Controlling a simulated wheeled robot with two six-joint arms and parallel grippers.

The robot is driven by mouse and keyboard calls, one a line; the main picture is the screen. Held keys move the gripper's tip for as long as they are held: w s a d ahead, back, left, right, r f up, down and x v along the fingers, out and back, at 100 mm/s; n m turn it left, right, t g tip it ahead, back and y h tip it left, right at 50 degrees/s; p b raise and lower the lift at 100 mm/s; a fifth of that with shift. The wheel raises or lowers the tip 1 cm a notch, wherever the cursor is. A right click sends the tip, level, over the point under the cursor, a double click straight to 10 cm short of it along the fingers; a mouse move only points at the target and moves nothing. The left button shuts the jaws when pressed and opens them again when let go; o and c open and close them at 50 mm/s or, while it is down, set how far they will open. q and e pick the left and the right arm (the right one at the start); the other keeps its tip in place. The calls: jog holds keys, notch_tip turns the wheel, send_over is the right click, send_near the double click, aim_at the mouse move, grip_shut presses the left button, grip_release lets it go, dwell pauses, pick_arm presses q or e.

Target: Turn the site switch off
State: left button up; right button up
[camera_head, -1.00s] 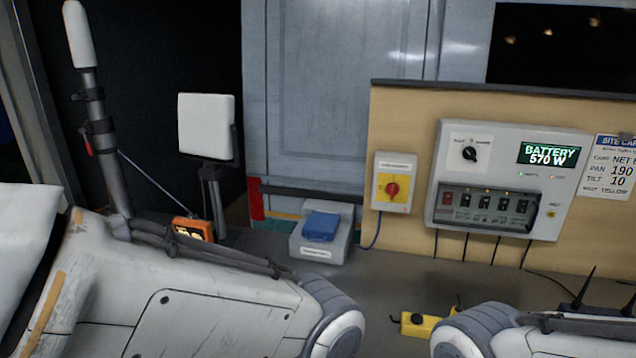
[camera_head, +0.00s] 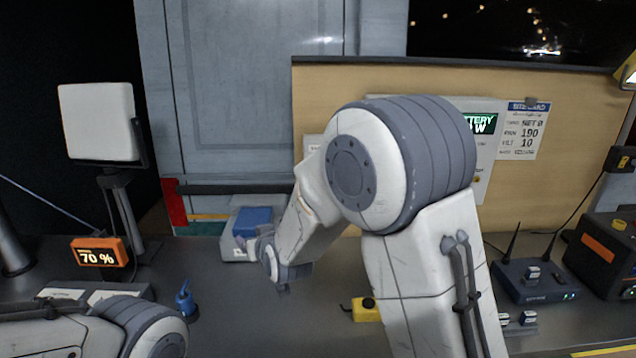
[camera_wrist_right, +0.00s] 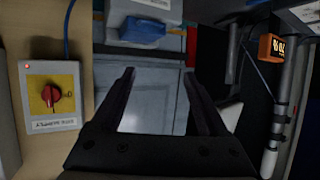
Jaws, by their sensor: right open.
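A white switch box with a red rotary knob (camera_wrist_right: 57,93) on a yellow plate stands at the left of the right wrist view, with a small red light lit. Its label is too small to read surely. In the head view only an edge of this box (camera_head: 312,147) shows beside my right arm. The control panel (camera_head: 484,180) is mostly hidden behind that arm, including its row of rocker switches. My right gripper (camera_wrist_right: 158,78) is open and empty, with the knob off to its left and apart from it. My left gripper is out of view.
A grey box with a blue top (camera_head: 252,222) stands by the door.

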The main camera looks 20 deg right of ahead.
jog(key=w+d+r+m+t+h+b, duration=0.15)
jog(key=w+d+t+h, duration=0.25)
jog(key=d, duration=0.6)
jog(key=w+d+m+t+h, duration=0.3)
jog(key=d+t+h, duration=0.15)
jog(key=d, duration=0.55)
jog(key=p+x, duration=0.2)
jog(key=x, duration=0.8)
jog(key=shift+w+p, duration=0.3)
jog(key=shift+a, duration=0.1)
grip_shut()
jog(key=shift+t, duration=0.25)
